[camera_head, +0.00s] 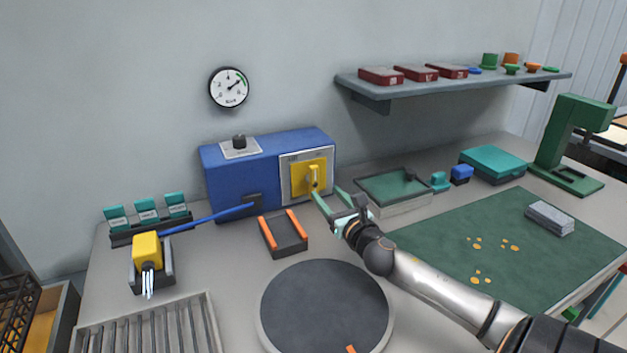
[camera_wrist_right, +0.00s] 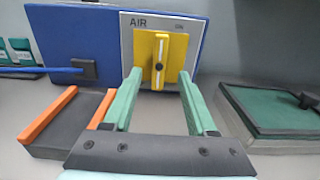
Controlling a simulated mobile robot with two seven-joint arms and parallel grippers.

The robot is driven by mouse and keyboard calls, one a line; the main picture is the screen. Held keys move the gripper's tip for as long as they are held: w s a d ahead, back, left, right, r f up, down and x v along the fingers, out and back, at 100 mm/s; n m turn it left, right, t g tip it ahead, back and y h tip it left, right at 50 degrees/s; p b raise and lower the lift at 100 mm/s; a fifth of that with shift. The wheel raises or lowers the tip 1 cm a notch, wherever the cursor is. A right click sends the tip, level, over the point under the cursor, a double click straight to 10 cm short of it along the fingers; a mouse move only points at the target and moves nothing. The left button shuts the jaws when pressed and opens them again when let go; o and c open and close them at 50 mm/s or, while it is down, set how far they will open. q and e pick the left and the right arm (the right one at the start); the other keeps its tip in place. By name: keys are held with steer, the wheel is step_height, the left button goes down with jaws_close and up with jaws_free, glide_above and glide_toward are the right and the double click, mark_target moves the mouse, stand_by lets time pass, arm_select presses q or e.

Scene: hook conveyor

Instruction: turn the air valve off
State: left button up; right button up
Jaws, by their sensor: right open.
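The air valve is a yellow handle (camera_head: 313,179) on a yellow plate, set in a pale panel on the front of a blue box (camera_head: 240,175). In the right wrist view the valve handle (camera_wrist_right: 160,58) stands upright, and the panel reads "AIR" at its top left. My right gripper (camera_head: 328,197) is open, its green fingers pointing at the valve. In the right wrist view the gripper (camera_wrist_right: 157,85) has its two fingers on either side of the handle's line, with nothing between them. Whether the fingertips reach the handle is unclear. My left gripper is not in view.
A black tray with orange sides (camera_head: 284,235) sits left of my right gripper. A green-lidded box (camera_head: 393,188) stands to its right. A blue hose (camera_head: 210,217) runs left from the blue box. A dark round turntable (camera_head: 325,308) lies in front, and a gauge (camera_head: 229,88) hangs above.

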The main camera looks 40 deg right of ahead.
mark_target(315, 181)
steer(key=shift+x, duration=4.3)
steer(key=shift+a, duration=0.1)
jaws_close()
